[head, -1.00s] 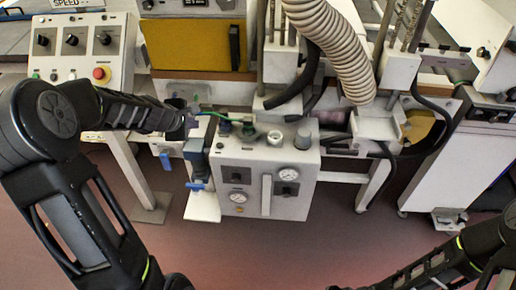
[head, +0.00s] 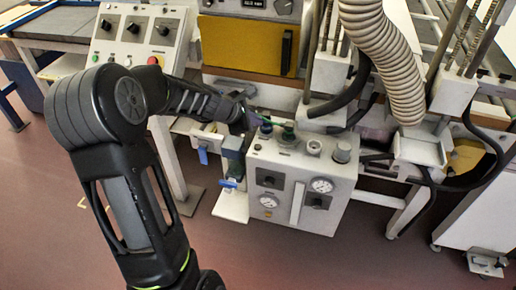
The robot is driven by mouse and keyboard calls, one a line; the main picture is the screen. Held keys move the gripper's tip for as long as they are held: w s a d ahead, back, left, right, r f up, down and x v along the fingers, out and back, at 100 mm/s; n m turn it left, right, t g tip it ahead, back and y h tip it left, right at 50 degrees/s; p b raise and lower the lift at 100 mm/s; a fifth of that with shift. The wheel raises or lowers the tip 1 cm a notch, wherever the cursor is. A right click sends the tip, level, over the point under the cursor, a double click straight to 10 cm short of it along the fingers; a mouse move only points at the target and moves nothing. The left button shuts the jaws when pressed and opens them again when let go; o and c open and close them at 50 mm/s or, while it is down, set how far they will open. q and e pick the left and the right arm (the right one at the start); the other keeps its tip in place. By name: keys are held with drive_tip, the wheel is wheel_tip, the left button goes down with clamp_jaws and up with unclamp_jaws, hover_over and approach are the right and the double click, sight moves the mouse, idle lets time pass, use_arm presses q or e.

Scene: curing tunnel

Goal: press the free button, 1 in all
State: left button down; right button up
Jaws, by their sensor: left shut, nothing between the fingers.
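My left gripper (head: 244,118) is shut and empty. It is at the top left edge of a white box with gauges (head: 329,205), close to the green hose fitting; I cannot tell whether it touches anything. A sloped control panel (head: 180,45) at upper left carries black knobs, a red button (head: 153,61) and a green button (head: 95,57). I cannot tell which button is the free one. My right gripper is out of view.
A ribbed hose (head: 385,60) hangs down at the upper right of the box. A blue-handled valve (head: 230,183) sticks out on the box's left. A yellow panel (head: 250,45) is behind. Red floor (head: 300,262) is clear in front.

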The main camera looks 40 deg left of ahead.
sight(255, 148)
use_arm(q)
wheel_tip(255, 148, down, 8)
drive_tip(key=b, duration=0.6)
drive_tip(key=shift+r+b, duration=0.15)
drive_tip(key=shift+b, duration=0.15)
idle(1.5)
drive_tip(key=shift+f+b, duration=0.35)
drive_tip(key=shift+b, duration=0.05)
drive_tip(key=shift+f+b, duration=0.45)
idle(0.5)
drive_tip(key=shift+r, duration=0.15)
drive_tip(key=shift+r+p, duration=0.7)
drive_tip(key=shift+p, duration=0.1)
drive_tip(key=shift+r, duration=0.1)
wheel_tip(255, 148, up, 5)
drive_tip(key=p, duration=0.4)
drive_tip(key=shift+p, duration=0.4)
